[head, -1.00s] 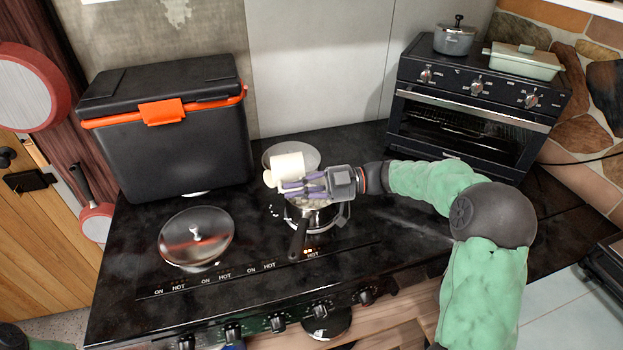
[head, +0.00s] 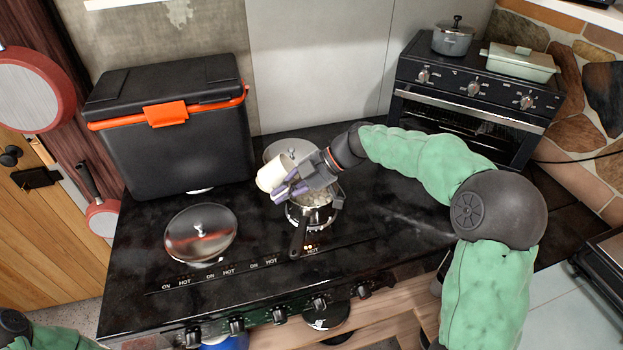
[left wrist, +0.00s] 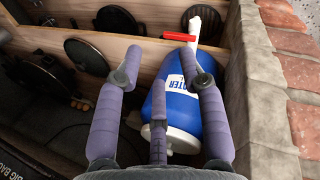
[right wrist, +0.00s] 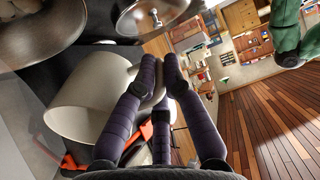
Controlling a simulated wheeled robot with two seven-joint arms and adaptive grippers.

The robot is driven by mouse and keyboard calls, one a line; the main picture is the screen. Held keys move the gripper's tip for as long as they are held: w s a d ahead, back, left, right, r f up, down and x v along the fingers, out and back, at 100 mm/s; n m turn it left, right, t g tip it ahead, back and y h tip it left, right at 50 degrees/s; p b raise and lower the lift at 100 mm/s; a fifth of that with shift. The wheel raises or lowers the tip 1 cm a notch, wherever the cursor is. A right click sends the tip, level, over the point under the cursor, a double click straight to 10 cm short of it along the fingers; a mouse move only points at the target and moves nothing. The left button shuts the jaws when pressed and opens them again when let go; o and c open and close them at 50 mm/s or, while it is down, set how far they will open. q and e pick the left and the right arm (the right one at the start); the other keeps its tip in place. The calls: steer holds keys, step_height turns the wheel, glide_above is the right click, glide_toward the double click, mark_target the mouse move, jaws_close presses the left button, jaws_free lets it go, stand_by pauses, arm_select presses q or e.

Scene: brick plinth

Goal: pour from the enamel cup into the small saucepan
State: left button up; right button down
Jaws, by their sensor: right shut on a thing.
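The cream enamel cup (head: 272,178) is held tilted above and left of the small saucepan. My right gripper (head: 287,187) is shut on it; in the right wrist view its fingers (right wrist: 161,78) close at the handle of the cup (right wrist: 85,105). The small metal saucepan (head: 325,215) stands on the hob with its dark handle towards the front, and pale bits show inside. The gripper hides part of its rim. My left gripper (left wrist: 160,68) is open and empty in the left wrist view.
A glass lid (head: 198,238) lies on the hob at the left. A pale round plate or lid (head: 282,150) is behind the cup. A black cooler box (head: 170,145) stands at the back left, an oven (head: 470,110) at the back right. A blue water jug (left wrist: 175,100) is below my left gripper.

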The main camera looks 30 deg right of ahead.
steer(key=shift+w+a+r+g+h+p, duration=0.1)
steer(key=shift+a+r+g+h+p, duration=0.15)
steer(key=shift+r+h+p, duration=0.65)
steer(key=shift+a+g+h+p, duration=0.1)
steer(key=shift+g+h+p, duration=0.3)
steer(key=shift+p, duration=0.95)
steer(key=f, duration=0.1)
steer(key=a+f+h+p, duration=0.1)
steer(key=f+h+p, duration=0.1)
steer(key=shift+w+a+g, duration=0.35)
steer(key=shift+w+a+f+g+h+p, duration=0.3)
steer(key=shift+a+f+h+p, duration=0.25)
steer(key=shift+f+h+p, duration=0.3)
steer(key=shift+w+a+f+g+h+p, duration=0.25)
steer(key=shift+a+f+h+p, duration=0.25)
steer(key=shift+f+h+p, duration=0.35)
steer(key=shift+w+a+f+g+h+p, duration=0.2)
steer(key=shift+a+f+g+h+p, duration=0.15)
steer(key=shift+a+f+h+p, duration=0.45)
steer(key=shift+d+r, duration=0.1)
steer(key=shift+d, duration=0.15)
